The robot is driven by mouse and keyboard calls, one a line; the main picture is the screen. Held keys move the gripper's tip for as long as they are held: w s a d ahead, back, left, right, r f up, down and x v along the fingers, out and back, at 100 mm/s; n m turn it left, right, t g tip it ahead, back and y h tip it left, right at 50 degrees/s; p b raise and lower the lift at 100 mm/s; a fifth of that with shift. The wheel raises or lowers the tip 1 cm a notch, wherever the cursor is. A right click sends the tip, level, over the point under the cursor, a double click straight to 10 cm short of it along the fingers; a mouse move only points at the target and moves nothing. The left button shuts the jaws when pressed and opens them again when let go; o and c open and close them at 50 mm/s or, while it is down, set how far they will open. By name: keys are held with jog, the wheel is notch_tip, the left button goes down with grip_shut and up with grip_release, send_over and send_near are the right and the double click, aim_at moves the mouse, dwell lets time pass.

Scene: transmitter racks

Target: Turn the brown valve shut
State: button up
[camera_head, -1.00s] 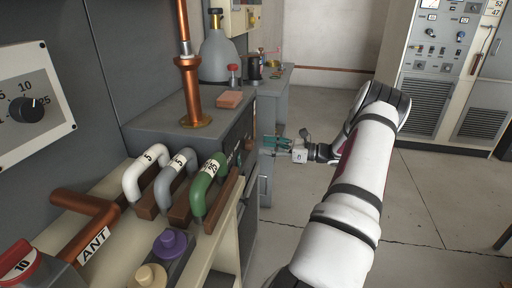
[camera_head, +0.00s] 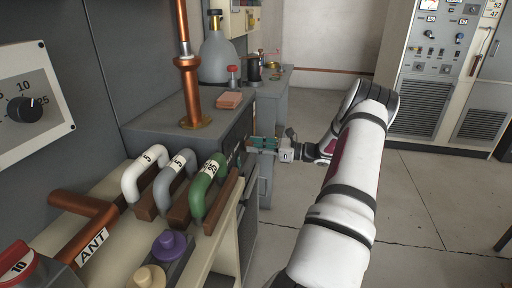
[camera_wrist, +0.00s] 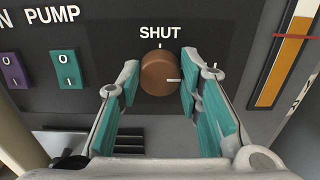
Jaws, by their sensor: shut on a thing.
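The brown valve (camera_wrist: 158,76) is a round knob on a dark panel in the wrist view. The word SHUT (camera_wrist: 160,32) with a short white tick is printed right above it. The white line on the knob points to the right, not up at the tick. My gripper (camera_wrist: 160,84) has its teal-padded fingers on the left and right sides of the knob and is shut on it. In the head view my gripper (camera_head: 254,144) is against the front of the grey cabinet (camera_head: 228,140), and it hides the knob there.
In the wrist view, purple (camera_wrist: 13,72) and teal (camera_wrist: 67,69) switches sit left of the knob and an orange gauge (camera_wrist: 283,58) sits right. In the head view, coloured pipe handles (camera_head: 208,188) stand on the near bench. Open floor (camera_head: 430,215) lies to the right.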

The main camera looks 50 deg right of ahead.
jog(key=shift+n, duration=0.4)
jog(key=n+b, duration=0.2)
jog(key=n, duration=0.3)
jog(key=n+b, duration=0.2)
jog(key=n, duration=0.4)
jog(key=n+b, duration=0.2)
jog(key=n, duration=0.4)
jog(key=shift+s+a+f, duration=0.1)
jog(key=shift+a+f, duration=0.1)
jog(key=shift+f, duration=0.1)
jog(key=shift+b, duration=0.35)
jog(key=o, duration=1.2)
jog(key=shift+c, duration=0.2)
jog(key=v, duration=1.2)
